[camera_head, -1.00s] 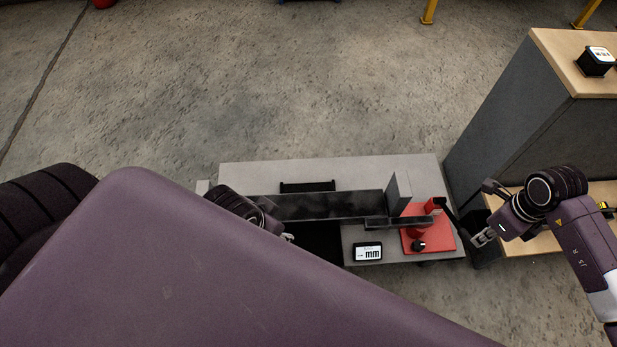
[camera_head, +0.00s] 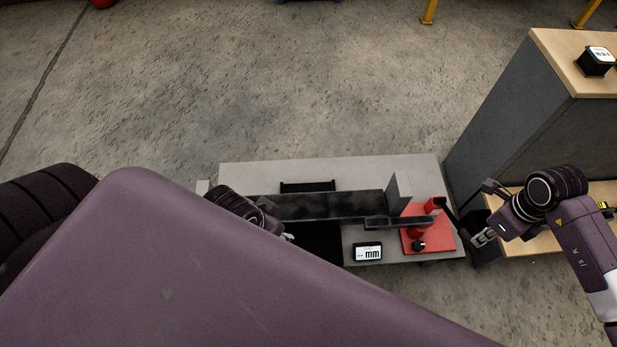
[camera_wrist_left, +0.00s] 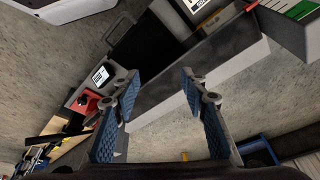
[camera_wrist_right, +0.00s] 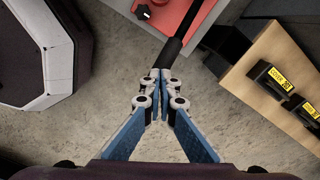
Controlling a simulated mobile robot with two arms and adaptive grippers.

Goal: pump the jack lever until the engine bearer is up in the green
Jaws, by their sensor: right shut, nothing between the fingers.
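The red jack (camera_head: 428,240) stands at the right end of the grey platform, with a black knob on it. Its black lever (camera_wrist_right: 171,50) points towards my right gripper (camera_wrist_right: 160,76). That gripper is shut and empty, its fingertips at the lever's end in the right wrist view; I cannot tell whether they touch. The right gripper also shows in the head view (camera_head: 484,238). The dark engine bearer (camera_head: 325,205) lies lengthwise over the platform. My left gripper (camera_wrist_left: 160,84) is open, with the beam behind its fingers. In the head view it is mostly hidden.
A small display (camera_head: 368,251) showing "mm" sits on the grey platform (camera_head: 300,172). A green and white panel (camera_wrist_left: 298,9) shows at the left wrist view's upper right. A wood-topped cabinet (camera_head: 565,60) stands right of the platform.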

